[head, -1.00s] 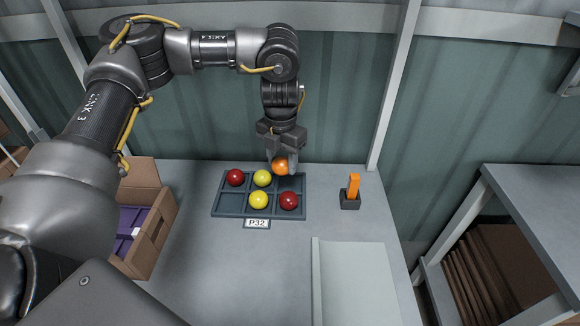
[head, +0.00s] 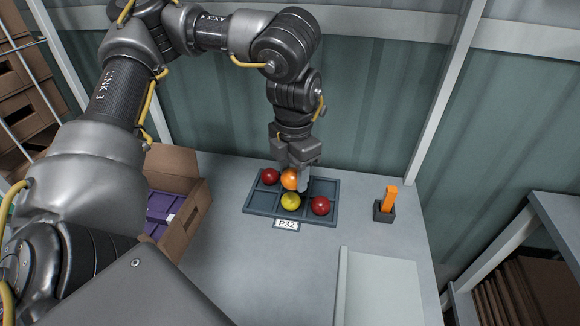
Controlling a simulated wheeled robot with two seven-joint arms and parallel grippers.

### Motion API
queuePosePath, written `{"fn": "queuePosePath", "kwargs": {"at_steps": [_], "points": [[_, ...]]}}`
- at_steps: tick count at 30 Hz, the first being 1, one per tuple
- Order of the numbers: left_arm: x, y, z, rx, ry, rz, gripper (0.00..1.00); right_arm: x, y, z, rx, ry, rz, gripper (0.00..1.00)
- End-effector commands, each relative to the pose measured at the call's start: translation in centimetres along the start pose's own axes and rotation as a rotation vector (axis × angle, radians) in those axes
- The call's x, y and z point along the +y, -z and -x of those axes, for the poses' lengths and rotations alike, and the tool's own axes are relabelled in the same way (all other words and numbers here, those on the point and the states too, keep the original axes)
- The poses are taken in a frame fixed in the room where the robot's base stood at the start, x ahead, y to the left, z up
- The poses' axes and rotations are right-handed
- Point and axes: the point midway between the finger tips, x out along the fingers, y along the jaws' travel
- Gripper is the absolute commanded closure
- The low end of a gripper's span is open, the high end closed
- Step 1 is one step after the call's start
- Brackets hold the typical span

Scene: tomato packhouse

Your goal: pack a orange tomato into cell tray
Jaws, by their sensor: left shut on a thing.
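The orange tomato (head: 289,179) is held in my left gripper (head: 294,177), which is shut on it, over the back middle part of the cell tray (head: 262,208). The dark tray has two rows of three cells and a label P32. A red tomato (head: 269,175) sits in the back left cell, a yellow tomato (head: 290,201) in the front middle and another red tomato (head: 320,205) in the front right. The back right and front left cells look empty. The orange tomato and gripper hide the back middle cell. My right gripper is not in view.
An open cardboard box (head: 187,213) with purple contents stands left of the tray. A dark holder (head: 383,211) with an orange-handled item (head: 391,197) stands to the right. A pale flat panel (head: 380,285) lies at front right. Bare table (head: 270,265) lies between.

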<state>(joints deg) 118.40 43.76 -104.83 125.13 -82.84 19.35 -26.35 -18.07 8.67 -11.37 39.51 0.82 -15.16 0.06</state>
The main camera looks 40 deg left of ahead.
Motion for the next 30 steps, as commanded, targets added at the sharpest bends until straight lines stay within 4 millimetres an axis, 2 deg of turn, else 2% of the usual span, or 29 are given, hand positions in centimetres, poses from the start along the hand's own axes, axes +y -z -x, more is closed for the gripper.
{"fn": "queuePosePath", "kwargs": {"at_steps": [5, 21, 27, 30], "points": [[-1.1, 0.1, -1.6, 0.003, -0.010, -0.437, 0.65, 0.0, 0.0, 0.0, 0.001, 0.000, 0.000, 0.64], [-5.3, 1.2, -6.8, 0.011, -0.008, -2.046, 0.65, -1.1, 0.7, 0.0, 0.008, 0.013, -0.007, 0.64], [-6.7, 1.9, -8.2, 0.003, 0.000, -2.523, 0.65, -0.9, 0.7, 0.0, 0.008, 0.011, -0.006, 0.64], [-7.1, 2.2, -8.7, -0.002, 0.002, -2.685, 0.65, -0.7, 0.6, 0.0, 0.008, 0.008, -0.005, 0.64]]}}
